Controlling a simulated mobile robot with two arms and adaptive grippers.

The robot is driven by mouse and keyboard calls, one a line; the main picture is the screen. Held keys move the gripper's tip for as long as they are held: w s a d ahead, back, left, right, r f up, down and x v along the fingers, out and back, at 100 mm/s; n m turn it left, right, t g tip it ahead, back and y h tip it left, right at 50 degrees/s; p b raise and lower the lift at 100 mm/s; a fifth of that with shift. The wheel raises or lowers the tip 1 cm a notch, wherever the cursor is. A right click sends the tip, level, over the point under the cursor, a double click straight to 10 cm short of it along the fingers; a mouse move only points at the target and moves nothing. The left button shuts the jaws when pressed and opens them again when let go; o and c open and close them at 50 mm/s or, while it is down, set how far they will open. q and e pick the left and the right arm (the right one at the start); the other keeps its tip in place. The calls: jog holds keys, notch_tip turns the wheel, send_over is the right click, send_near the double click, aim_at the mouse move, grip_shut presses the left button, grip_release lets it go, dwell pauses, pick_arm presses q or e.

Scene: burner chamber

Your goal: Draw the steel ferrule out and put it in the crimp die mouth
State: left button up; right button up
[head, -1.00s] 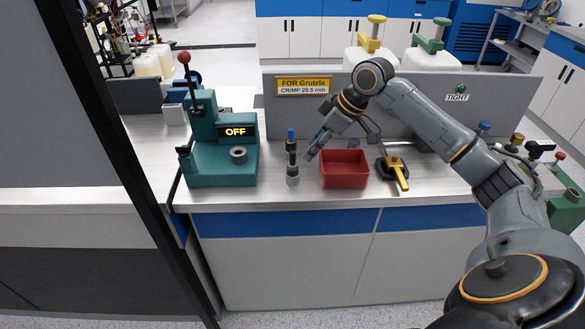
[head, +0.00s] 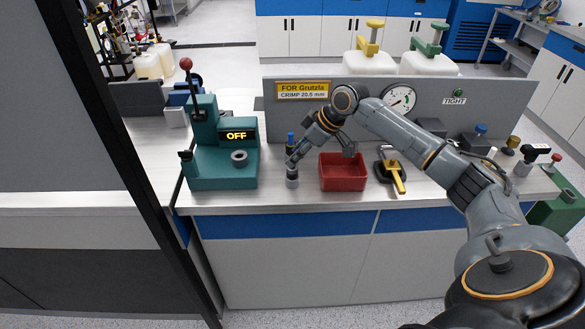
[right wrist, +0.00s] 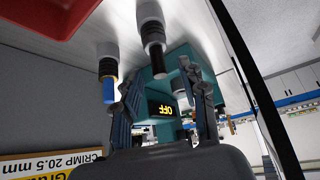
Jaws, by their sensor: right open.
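A grey cylindrical piece with a dark upper part (head: 292,180) stands upright on the bench, left of the red bin; I cannot tell which part of it is the steel ferrule. My right gripper (head: 292,160) is at its top. In the right wrist view, the open fingers (right wrist: 160,80) lie either side of its dark end (right wrist: 154,48), with no grip visible. A blue-tipped piece (right wrist: 108,88) stands beside it. The green crimp press (head: 212,172) reads OFF; a grey ring (head: 239,157), apparently the die mouth, sits on its base. My left gripper is not in view.
The red bin (head: 343,184) stands close on the right, with a yellow-handled tool (head: 397,178) beyond it. A grey back panel carries a sign (head: 302,90) and a gauge (head: 399,97). Bare bench lies between the press and the grey piece.

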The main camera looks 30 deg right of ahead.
jog(key=x, duration=0.2)
jog(key=shift+w+a+f, duration=0.15)
jog(key=shift+w+f, duration=0.05)
grip_shut()
jog(key=shift+r, duration=0.5)
notch_tip(320, 180, up, 2)
jog(key=shift+r+b, duration=0.1)
jog(key=shift+b, duration=0.75)
jog(key=s+d+r+b, duration=0.5)
jog(key=s+r, duration=0.5)
jog(key=s, duration=0.2)
jog(key=shift+s+d, duration=0.3)
jog(key=shift+d, duration=0.35)
